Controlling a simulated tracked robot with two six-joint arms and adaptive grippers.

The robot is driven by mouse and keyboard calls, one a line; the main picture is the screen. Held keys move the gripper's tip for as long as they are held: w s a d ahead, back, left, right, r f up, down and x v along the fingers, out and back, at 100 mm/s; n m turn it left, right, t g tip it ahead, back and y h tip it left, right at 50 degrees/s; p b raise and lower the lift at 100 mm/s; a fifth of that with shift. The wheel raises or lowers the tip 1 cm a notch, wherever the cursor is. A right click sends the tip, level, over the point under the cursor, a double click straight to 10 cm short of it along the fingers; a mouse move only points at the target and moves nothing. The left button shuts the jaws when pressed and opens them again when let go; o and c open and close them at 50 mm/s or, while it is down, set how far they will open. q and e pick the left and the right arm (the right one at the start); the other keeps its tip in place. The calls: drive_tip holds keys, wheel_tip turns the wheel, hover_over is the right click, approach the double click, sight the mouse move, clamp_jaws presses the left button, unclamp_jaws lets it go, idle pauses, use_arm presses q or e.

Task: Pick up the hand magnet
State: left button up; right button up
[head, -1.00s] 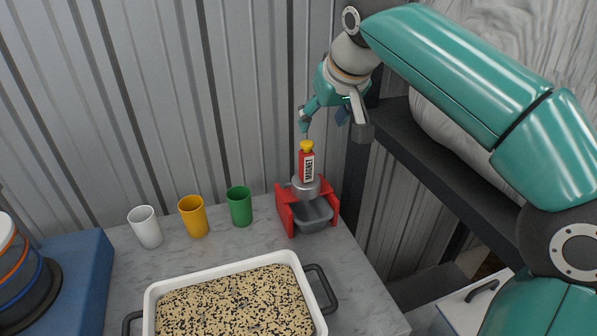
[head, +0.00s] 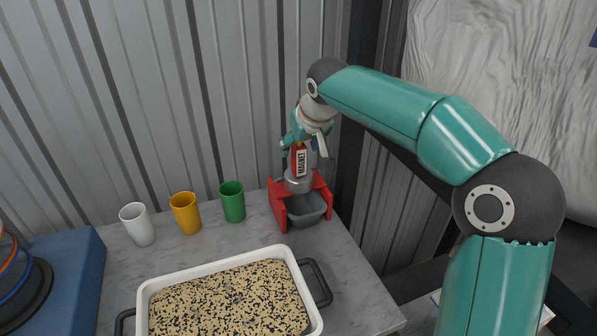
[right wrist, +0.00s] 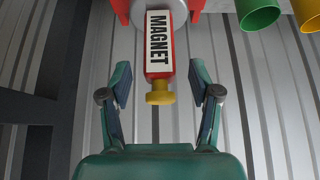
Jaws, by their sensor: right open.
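The hand magnet (head: 301,162) stands upright on the red stand at the back right of the table, its red handle labelled MAGNET above a grey round base. In the right wrist view the magnet (right wrist: 159,42) hangs in from the top, its yellow knob toward my gripper. My right gripper (head: 300,145) is over the magnet's top in the head view. In the right wrist view my right gripper (right wrist: 160,84) is open, with one finger on each side of the handle's knob end and visible gaps between. My left gripper is not in view.
The red stand (head: 278,205) holds a grey tray (head: 306,211). White (head: 137,224), yellow (head: 186,212) and green (head: 232,201) cups stand left of it. A white tray (head: 146,291) of mixed grains lies in front. A corrugated wall is close behind.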

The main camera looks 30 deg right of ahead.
drive_tip(key=shift+x, duration=1.1)
clamp_jaws()
